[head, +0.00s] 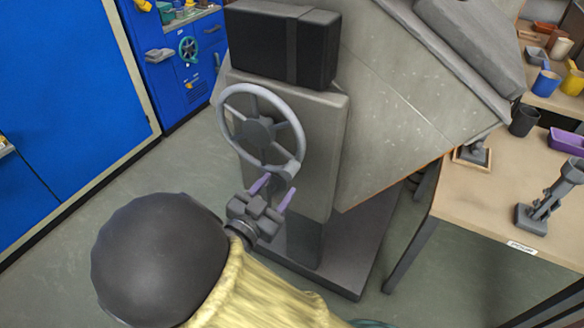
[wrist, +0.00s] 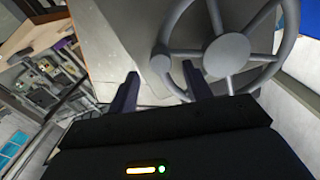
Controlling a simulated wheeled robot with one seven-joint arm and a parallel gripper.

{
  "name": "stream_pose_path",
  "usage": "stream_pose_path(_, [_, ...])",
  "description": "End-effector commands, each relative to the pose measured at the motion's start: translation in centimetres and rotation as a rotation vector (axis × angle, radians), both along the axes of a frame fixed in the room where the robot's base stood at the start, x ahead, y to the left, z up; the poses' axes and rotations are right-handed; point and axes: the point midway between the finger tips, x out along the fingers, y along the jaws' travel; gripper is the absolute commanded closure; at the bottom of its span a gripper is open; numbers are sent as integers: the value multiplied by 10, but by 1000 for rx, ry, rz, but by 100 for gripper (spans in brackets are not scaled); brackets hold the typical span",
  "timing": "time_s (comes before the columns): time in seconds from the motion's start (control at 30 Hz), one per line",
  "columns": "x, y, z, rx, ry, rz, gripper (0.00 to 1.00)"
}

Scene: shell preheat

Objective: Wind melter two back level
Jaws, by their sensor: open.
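The melter (head: 400,110) is a large grey tilted body on a stand. A grey spoked handwheel (head: 230,96) is mounted on its upright grey housing (head: 325,140). My gripper (head: 273,190) is open, with its two purple fingers at the lower right of the wheel, close to the knob on the rim. In the wrist view the handwheel (wrist: 228,54) fills the upper right, and the knob (wrist: 160,63) shows between the open fingers of my gripper (wrist: 160,90). I cannot tell whether a finger touches the knob. No number shows on the melter.
A wooden table (head: 460,205) with a dark stand (head: 545,205) is at the right. Behind it are shelves with cups and a purple tray (head: 567,141). A blue cabinet (head: 60,90) stands at the left. Grey floor (head: 120,190) lies open between the cabinet and the melter.

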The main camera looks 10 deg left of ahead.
Motion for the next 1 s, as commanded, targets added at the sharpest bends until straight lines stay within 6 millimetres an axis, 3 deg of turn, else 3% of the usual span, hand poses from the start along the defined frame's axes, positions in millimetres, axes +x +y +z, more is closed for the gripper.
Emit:
stream_pose_path(0.4, [66,-25,-1,1,0,-2,50])
stream_pose_path(0.83, [78,-31,0,0,1,-3,50])
stream_pose_path(1.0, [78,-32,0,0,1,-5,83])
